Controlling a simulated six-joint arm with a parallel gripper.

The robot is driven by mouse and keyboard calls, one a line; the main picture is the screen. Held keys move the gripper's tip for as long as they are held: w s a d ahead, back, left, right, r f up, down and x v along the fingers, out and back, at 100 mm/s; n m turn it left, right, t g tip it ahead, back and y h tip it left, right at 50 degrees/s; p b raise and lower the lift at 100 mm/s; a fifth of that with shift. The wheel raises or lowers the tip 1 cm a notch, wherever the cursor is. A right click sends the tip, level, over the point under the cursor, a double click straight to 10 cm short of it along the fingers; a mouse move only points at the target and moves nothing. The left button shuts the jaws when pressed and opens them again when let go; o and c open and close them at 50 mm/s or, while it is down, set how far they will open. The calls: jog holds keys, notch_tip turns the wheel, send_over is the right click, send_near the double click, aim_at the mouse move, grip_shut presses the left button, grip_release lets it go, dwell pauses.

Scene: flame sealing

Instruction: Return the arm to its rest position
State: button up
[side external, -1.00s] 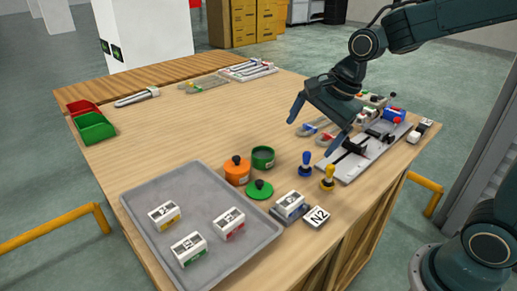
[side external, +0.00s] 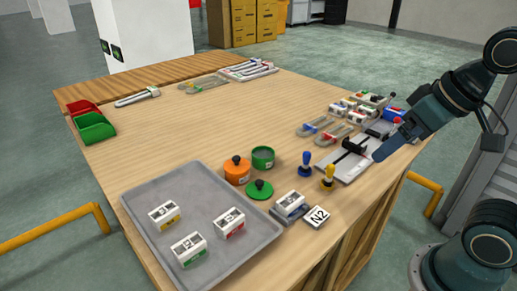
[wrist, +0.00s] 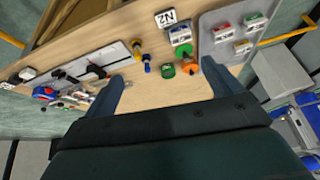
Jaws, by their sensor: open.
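My gripper (side external: 384,141) is at the right side of the table in the side external view, above the grey fixture plate (side external: 340,170) with black clamps. In the wrist view my gripper (wrist: 163,85) shows two blue fingers spread wide apart, with nothing held between them. The table top (wrist: 165,92) lies below the fingers. The rest position itself is not marked in any view.
A grey tray (side external: 150,195) holds several small labelled boxes. Orange (side external: 237,171) and green (side external: 263,158) pots, a blue stamp (side external: 305,165), a yellow stamp (side external: 327,178) and an N2 block (side external: 317,217) stand near the plate. The table's middle is clear.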

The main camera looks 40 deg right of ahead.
jog(key=shift+s+d+f+n, duration=0.1)
jog(key=shift+s+n, duration=0.5)
jog(key=shift+s, duration=0.05)
